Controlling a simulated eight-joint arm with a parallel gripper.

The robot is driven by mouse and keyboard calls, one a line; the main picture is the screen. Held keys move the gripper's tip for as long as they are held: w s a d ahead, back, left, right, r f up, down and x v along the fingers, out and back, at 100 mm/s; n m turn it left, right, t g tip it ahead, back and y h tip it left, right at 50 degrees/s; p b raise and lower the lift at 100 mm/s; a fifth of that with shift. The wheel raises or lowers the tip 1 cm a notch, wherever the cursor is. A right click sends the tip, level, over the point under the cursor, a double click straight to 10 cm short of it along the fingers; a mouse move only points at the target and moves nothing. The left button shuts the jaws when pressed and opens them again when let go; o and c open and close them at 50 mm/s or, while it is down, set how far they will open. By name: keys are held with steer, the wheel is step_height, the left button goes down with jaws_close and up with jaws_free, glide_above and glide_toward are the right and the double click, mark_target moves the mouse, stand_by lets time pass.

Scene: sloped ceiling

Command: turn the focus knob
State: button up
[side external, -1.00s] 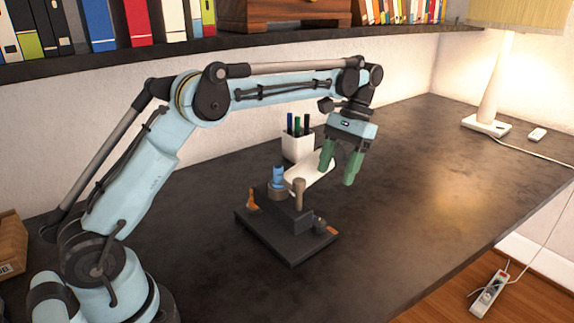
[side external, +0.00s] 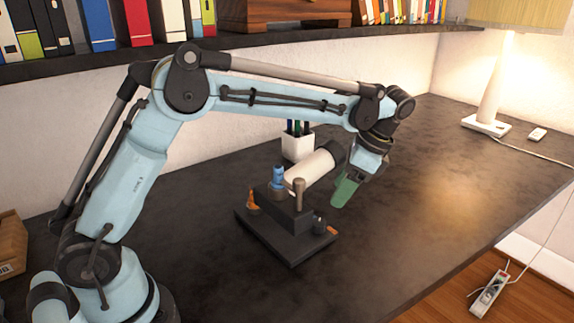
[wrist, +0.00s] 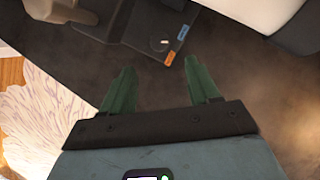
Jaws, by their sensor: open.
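A dark device (side external: 290,238) stands on the table in the side view, with a white tube (side external: 309,169) tilted behind it. It carries a blue knob (side external: 278,174), a tan upright knob (side external: 299,188), an orange lever (side external: 252,200) and a small dark knob (side external: 319,224) at the right corner. I cannot tell for sure which is the focus knob. In the wrist view, a round knob (wrist: 160,44) sits beside an orange tag (wrist: 169,58) and a blue tag (wrist: 183,33). My gripper (side external: 339,199), with green fingers, is open and empty, above and right of the device; it also shows in the wrist view (wrist: 159,72).
A white pen cup (side external: 297,146) stands behind the device. A lamp (side external: 490,100) stands at the far right, and a shelf (side external: 200,58) of books runs along the wall. The dark tabletop (side external: 440,190) right of the device is clear.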

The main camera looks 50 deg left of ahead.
mark_target(319, 221)
steer(key=x, duration=1)
steer(key=shift+f, duration=0.15)
steer(key=shift+c, duration=0.2)
steer(key=c, duration=1)
steer(key=shift+w+a+n+g+h, duration=0.1)
steer(key=shift+n+g+h, duration=0.25)
steer(key=shift+n, duration=0.8)
steer(key=shift+n+g+h, duration=0.25)
steer(key=shift+n+h, duration=0.1)
steer(key=shift+n, duration=0.8)
steer(key=o, duration=1)
steer(key=shift+o, duration=0.2)
steer(key=v, duration=1.2)
